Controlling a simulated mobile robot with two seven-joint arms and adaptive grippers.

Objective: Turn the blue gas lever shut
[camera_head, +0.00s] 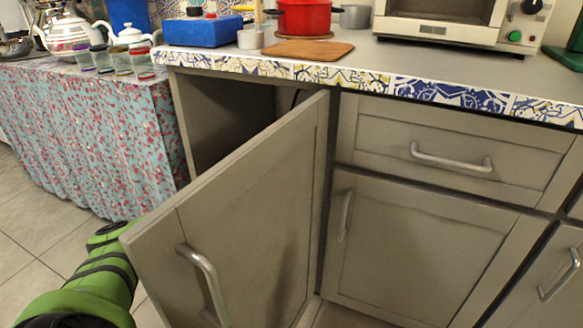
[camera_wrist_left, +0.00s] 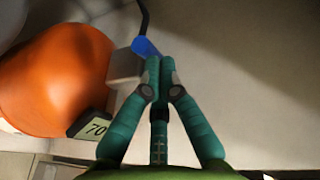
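The blue gas lever (camera_wrist_left: 145,47) shows in the left wrist view, at the foot of a black hose and next to a grey box-shaped fitting. An orange gas cylinder (camera_wrist_left: 55,80) is to its left. My left gripper (camera_wrist_left: 159,72) has its teal fingers drawn together, with no object visible between them. Its fingertips are right at the lever's lower right end; whether they touch cannot be told. In the head view my left arm (camera_head: 95,275) goes behind the open cabinet door (camera_head: 255,210), which hides the gripper, lever and cylinder. My right gripper is not in view.
The open door stands out towards me, with a metal handle (camera_head: 205,280). The counter above holds a red pot (camera_head: 304,17), a wooden board (camera_head: 308,50) and a toaster oven (camera_head: 450,22). A cloth-covered table (camera_head: 85,140) with teapots and glasses is at left.

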